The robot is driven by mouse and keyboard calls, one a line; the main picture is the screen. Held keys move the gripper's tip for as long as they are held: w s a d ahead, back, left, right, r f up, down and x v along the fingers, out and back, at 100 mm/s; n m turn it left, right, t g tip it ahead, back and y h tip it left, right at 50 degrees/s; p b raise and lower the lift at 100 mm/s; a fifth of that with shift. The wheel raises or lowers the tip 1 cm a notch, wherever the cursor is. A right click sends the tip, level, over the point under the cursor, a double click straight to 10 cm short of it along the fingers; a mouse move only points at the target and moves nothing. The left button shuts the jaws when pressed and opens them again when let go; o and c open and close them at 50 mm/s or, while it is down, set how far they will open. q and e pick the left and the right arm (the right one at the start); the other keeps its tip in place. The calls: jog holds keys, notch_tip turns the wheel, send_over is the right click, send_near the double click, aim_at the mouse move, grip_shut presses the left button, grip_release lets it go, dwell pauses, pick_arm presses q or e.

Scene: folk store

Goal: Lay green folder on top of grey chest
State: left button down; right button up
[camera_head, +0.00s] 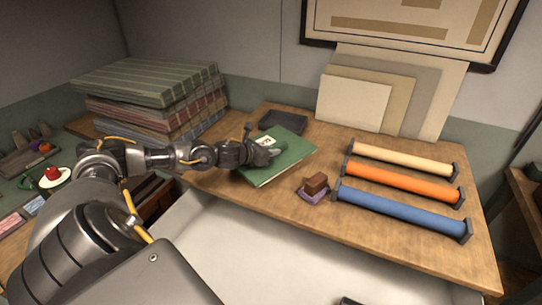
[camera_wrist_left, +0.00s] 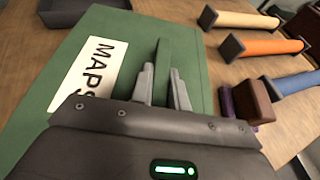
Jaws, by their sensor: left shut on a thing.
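The green folder (camera_head: 287,160) lies on the wooden table, at the middle of the head view. In the left wrist view the folder (camera_wrist_left: 185,45) has a white label reading MAPS and a raised green grip on its cover. My left gripper (camera_head: 264,154) is over the folder. In the left wrist view its two fingers (camera_wrist_left: 163,82) are shut on the raised green grip. I cannot tell whether the folder is lifted off the table. I cannot pick out a grey chest with certainty. My right gripper does not show.
A dark tray (camera_head: 283,122) lies behind the folder. A brown block on a purple base (camera_head: 315,187) stands to its right. Cream (camera_head: 400,158), orange (camera_head: 400,183) and blue (camera_head: 400,211) rolls lie further right. Striped stacked items (camera_head: 150,82) stand at the left.

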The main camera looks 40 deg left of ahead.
pick_arm(q)
jog(key=shift+w+a+f, duration=0.5)
jog(key=shift+f, duration=0.25)
jog(key=shift+w+a+f, duration=0.15)
jog(key=shift+a+f, duration=0.05)
jog(key=shift+f, duration=0.15)
notch_tip(320, 180, down, 2)
jog(key=shift+f+p, duration=0.1)
jog(key=shift+p, duration=0.95)
jog(key=shift+f, duration=0.4)
jog(key=shift+f, duration=0.15)
jog(key=c, duration=1.4)
grip_release()
jog(key=shift+o, duration=0.2)
